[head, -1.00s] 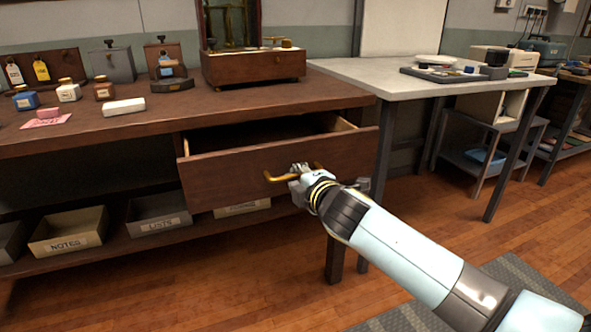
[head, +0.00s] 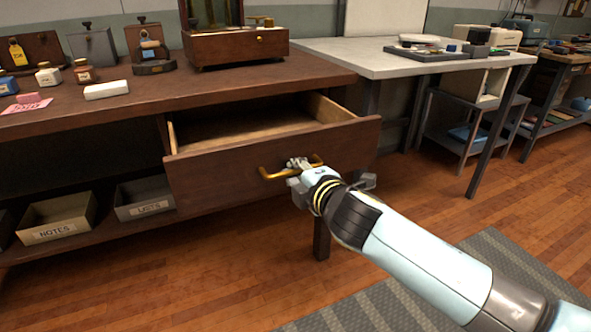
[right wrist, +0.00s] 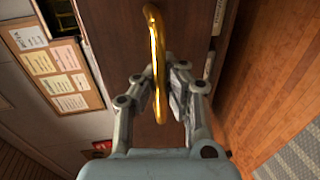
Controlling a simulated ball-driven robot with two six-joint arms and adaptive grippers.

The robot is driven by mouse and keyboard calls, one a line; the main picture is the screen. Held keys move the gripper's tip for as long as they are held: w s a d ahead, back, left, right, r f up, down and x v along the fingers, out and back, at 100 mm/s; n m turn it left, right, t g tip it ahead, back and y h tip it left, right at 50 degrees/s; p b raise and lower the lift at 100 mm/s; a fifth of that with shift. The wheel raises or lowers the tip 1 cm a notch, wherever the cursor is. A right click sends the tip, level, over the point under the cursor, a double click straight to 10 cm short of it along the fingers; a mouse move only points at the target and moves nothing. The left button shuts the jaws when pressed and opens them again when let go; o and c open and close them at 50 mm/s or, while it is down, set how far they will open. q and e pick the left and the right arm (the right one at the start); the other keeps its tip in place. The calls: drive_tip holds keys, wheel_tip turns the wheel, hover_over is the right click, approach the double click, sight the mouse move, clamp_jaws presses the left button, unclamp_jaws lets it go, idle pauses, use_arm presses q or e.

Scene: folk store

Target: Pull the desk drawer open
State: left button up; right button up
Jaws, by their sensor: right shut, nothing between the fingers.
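The brown wooden desk drawer (head: 225,187) stands partly out of the desk, and its pale, empty-looking inside shows behind the front panel. Its curved brass handle (head: 272,173) is on the front. My right gripper (head: 298,164) is at the handle's right part, shut with nothing held between its fingertips. In the right wrist view the brass handle (right wrist: 155,50) runs down between the two finger linkages (right wrist: 155,88), in front of the drawer front (right wrist: 115,30). Exact finger contact with the handle is hard to tell. My left gripper is not in view.
The desk top (head: 150,105) holds bottles, a white block and a wooden box (head: 235,45). Labelled bins (head: 60,222) sit on the shelf below. A white-topped table (head: 350,60) stands to the right. The wood floor (head: 220,295) before the drawer is clear.

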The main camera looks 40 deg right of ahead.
drive_tip(key=o, duration=0.6)
drive_tip(key=v, duration=1.2)
drive_tip(key=shift+d, duration=0.1)
